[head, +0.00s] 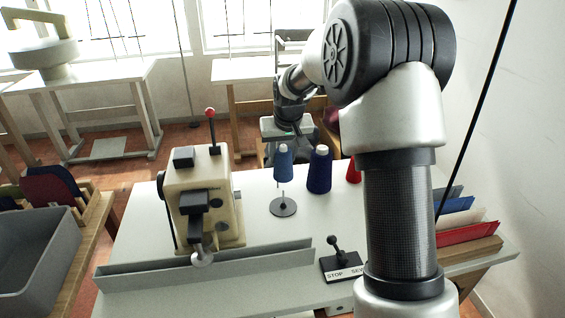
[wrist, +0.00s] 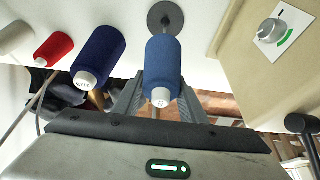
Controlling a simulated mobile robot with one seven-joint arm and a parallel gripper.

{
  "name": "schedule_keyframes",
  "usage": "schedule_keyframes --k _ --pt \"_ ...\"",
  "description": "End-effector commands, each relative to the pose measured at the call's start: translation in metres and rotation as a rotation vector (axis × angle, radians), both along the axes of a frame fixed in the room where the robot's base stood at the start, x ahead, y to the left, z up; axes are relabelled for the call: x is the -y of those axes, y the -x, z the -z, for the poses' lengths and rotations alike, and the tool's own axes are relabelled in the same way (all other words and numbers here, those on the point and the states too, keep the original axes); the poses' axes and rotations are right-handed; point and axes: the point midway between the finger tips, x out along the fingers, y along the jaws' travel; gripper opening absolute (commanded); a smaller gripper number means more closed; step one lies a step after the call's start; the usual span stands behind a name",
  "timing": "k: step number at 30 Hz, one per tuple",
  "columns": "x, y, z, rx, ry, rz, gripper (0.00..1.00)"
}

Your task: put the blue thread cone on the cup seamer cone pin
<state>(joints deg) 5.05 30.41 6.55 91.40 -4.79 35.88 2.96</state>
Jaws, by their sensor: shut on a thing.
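The blue thread cone (head: 284,163) hangs upright above the round dark base (head: 283,207) of the cone pin (head: 282,192), beside the cream cup seamer (head: 205,192). A short length of the thin pin shows between cone and base; I cannot tell whether its tip is inside the cone. My gripper (wrist: 162,82) is shut on the blue cone, with a finger on each side, as the wrist view (wrist: 163,58) shows. The base also shows there (wrist: 165,16), beyond the cone's wide end. In the head view my gripper is hard to make out behind the cone's top.
A darker navy cone (head: 319,171) stands close right of the held cone, with a red cone (head: 353,171) farther right. A pale cone (wrist: 14,37) shows in the wrist view. A stop/sew lever (head: 341,262) and grey rail (head: 210,265) are in front. Table between is clear.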

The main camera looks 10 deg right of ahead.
Motion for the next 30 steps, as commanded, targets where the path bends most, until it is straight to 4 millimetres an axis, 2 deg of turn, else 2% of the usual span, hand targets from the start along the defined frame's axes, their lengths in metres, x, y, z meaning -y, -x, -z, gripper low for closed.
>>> schedule_keyframes --k 8,30 --pt "0.0 0.0 0.015 0.0 0.0 0.0 0.13" --pt "0.0 0.001 0.074 0.0 0.0 0.001 0.13"
